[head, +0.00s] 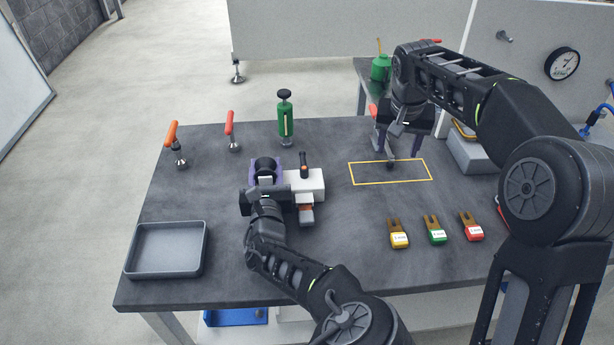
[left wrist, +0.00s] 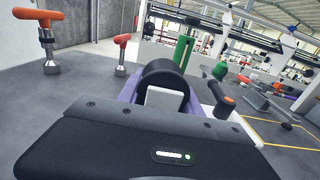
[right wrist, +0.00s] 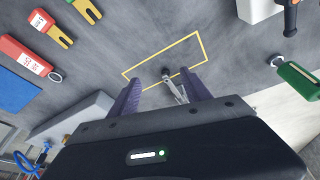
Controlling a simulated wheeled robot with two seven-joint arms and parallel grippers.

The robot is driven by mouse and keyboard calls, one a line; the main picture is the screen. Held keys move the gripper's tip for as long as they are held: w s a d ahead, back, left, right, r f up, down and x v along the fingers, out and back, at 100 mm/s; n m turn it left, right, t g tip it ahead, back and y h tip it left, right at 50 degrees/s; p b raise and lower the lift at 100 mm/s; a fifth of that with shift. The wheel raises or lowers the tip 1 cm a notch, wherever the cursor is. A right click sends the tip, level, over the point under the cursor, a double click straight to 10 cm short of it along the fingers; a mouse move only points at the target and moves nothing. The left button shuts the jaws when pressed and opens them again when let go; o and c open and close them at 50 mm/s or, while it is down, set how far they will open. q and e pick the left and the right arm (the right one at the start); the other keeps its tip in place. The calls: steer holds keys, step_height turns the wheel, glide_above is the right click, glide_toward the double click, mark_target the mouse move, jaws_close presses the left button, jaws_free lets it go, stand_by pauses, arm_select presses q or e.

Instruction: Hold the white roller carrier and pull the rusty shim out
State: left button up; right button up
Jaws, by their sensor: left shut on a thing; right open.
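The white roller carrier (head: 312,182) sits at the table's middle, with a black roller (head: 265,165) on its left side and an upright black-and-orange handle on top. A small rusty-brown piece (head: 306,207), apparently the shim, shows at its front near a grey block. My left gripper (head: 266,178) is shut on the carrier's left part, purple fingers around the roller; the roller also shows in the left wrist view (left wrist: 163,75). My right gripper (head: 398,140) is open and empty above the yellow outlined area, away from the carrier. It also shows in the right wrist view (right wrist: 160,92).
Yellow (head: 398,238), green (head: 437,234) and red (head: 471,230) forked tags lie at front right. A grey tray (head: 167,250) is front left.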

arm_select(q)
steer(key=shift+f, duration=0.25)
arm_select(e)
steer(key=s+a+n+g+y, duration=0.15)
steer(key=s+a, duration=0.25)
steer(key=a, duration=0.7)
step_height(320, 180, up, 2)
steer(key=r+n+g, duration=0.1)
steer(key=n+g, duration=0.1)
glide_above(307, 222)
steer(key=shift+f, duration=0.3)
step_height(307, 222, down, 12)
